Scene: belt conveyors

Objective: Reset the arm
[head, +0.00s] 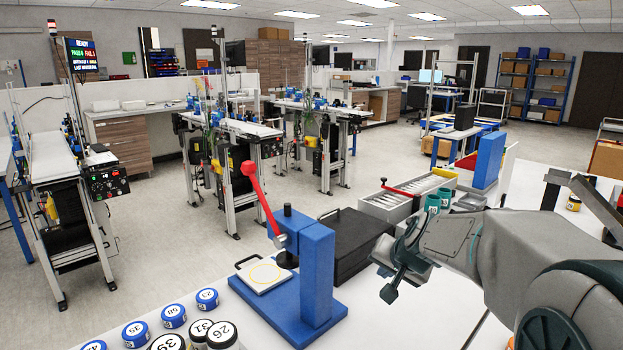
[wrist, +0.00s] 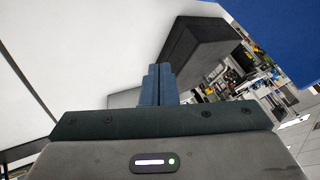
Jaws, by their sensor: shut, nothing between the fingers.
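My arm reaches in from the right in the head view. My gripper (head: 392,286) hangs above the white table, to the right of the blue press stand and beside the black case. In the wrist view the two fingers of my gripper (wrist: 157,82) are together with nothing between them. The fingers point over the white table top (wrist: 95,45).
A blue press (head: 318,270) with a red lever (head: 258,192) stands left of my gripper. A black case (head: 350,240) lies behind it. Several numbered jars (head: 222,335) stand at front left.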

